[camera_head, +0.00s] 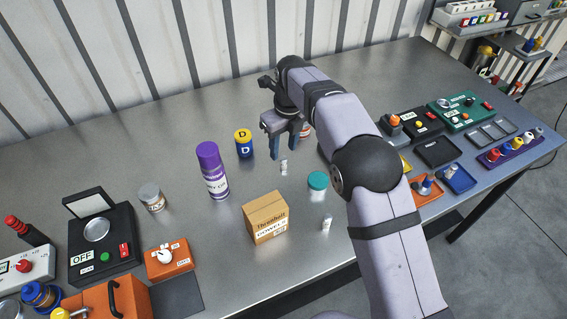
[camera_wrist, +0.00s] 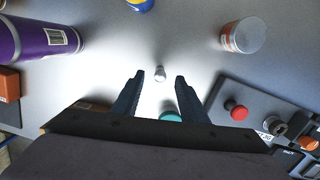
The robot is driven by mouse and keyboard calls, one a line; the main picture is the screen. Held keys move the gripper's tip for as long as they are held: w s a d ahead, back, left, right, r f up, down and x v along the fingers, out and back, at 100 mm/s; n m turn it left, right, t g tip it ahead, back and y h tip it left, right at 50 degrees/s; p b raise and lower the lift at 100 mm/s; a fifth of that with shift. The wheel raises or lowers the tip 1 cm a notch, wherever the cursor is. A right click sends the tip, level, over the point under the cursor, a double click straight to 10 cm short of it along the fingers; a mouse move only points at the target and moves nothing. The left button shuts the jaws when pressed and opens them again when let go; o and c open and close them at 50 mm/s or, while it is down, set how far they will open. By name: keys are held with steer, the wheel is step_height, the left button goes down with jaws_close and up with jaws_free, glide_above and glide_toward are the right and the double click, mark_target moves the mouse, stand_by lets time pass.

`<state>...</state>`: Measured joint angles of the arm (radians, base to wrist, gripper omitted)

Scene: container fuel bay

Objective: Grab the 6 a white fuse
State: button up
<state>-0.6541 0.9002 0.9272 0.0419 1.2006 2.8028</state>
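A small white fuse-like cylinder (camera_head: 284,167) stands on the metal table just below and in front of my gripper. Its marking is too small to read. It also shows in the wrist view as a small pale piece (camera_wrist: 160,73), seen from above, in line with the gap between my fingertips. A second small white cylinder (camera_head: 327,222) stands near the table's front edge, right of the cardboard box; its rating is not readable either. My gripper (camera_head: 284,150) is open, fingers pointing down, with nothing held; the fingers also show in the wrist view (camera_wrist: 159,79).
A purple spray can (camera_head: 212,171) and a yellow-blue can (camera_head: 244,143) stand left of my gripper. A teal-lidded jar (camera_head: 317,184), a cardboard box (camera_head: 267,217) and an orange-white can (camera_wrist: 243,36) are also nearby. Trays and switch boxes fill the right side.

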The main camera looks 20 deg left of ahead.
mark_target(284, 158)
steer(key=shift+a+f, duration=0.1)
steer(key=shift+f, duration=0.65)
steer(key=shift+f+p, duration=0.3)
steer(key=shift+p, duration=0.15)
steer(key=shift+f+p, duration=1.05)
steer(key=shift+f, duration=1.25)
jaws_close()
